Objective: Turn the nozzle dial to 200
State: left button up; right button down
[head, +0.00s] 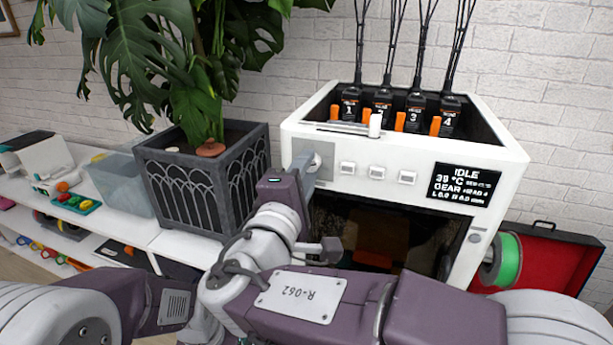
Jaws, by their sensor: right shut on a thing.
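The white printer (490,150) stands on the right, with a dark display (464,186) on its front that reads IDLE, 39 °C and GEAR. The nozzle dial (322,160) is at the upper left of the printer's front, mostly hidden behind my gripper, so its setting cannot be read. My right gripper (304,168) is at this dial, its jaws shut on it. My left gripper is out of view; only part of my left arm shows at the lower left.
Several numbered black units with orange tabs stand in the printer's top. A dark planter (203,185) stands close on the left. An open red case (555,262) and green spool (509,260) are at right.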

jog(key=shift+r, duration=0.1)
jog(key=c, duration=1.1)
grip_release()
jog(key=v, duration=0.9)
jog(key=shift+b, duration=0.35)
